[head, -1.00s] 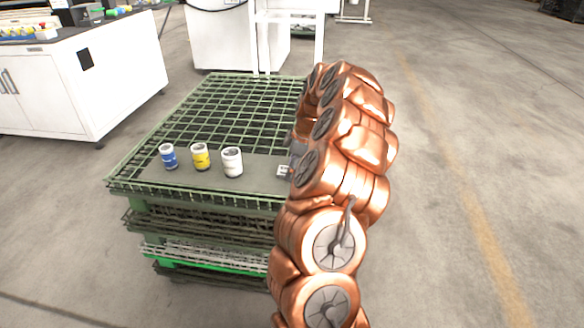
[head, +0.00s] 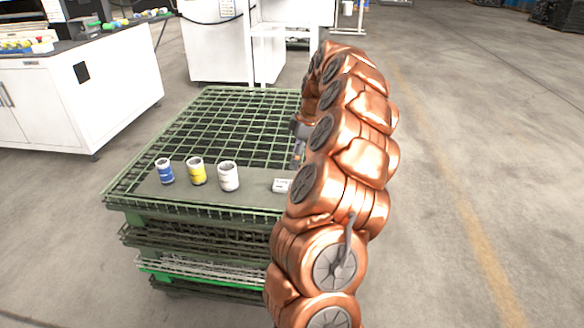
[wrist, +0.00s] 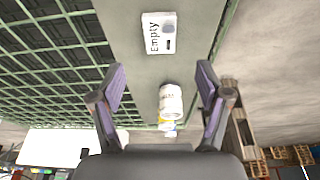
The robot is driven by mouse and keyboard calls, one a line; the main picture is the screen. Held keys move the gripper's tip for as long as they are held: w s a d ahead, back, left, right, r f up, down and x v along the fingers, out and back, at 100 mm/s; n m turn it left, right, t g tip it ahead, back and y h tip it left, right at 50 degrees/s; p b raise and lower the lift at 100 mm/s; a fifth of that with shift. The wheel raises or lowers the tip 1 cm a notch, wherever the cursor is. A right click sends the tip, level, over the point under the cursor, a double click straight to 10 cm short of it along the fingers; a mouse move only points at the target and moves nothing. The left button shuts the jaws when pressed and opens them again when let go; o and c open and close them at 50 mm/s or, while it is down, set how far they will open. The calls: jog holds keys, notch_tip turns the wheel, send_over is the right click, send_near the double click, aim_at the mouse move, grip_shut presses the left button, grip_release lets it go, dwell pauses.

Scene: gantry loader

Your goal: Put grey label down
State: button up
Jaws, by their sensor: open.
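A small light label (head: 282,185) lies on the grey plate (head: 253,198) along the front of the green mesh rack. In the wrist view the label (wrist: 159,33) reads "Empty" and lies flat, ahead of the fingertips. My gripper (wrist: 161,76) is open, with its two purple-padded fingers apart and nothing between them. In the head view my gripper (head: 298,160) is above and just beyond the label, apart from it, and partly hidden by my arm.
A white can (head: 228,177), a yellow can (head: 196,172) and a blue can (head: 164,172) stand in a row left of the label. The green mesh rack (head: 215,125) is clear behind them. White cabinets (head: 120,95) stand at the back left.

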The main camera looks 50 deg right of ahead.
jog(key=shift+v, duration=1.15)
jog(key=s+a+r+g, duration=0.1)
jog(key=a+r, duration=0.1)
jog(key=a, duration=1.2)
jog(key=s+a+r+g, duration=0.1)
jog(key=a, duration=1.3)
jog(key=s+a+f+m+g, duration=0.1)
jog(key=s+a+f+m, duration=0.1)
jog(key=s+a, duration=0.2)
jog(key=s+a+f+m+g+h, duration=0.1)
jog(key=s+a+f+m, duration=0.1)
jog(key=s, duration=0.9)
jog(key=s+a+f+m+g, duration=0.1)
jog(key=s+a+f+m, duration=0.2)
jog(key=s+a, duration=0.3)
jog(key=shift+s+f+h, duration=0.2)
jog(key=shift+s+h, duration=0.2)
jog(key=shift+s, duration=0.8)
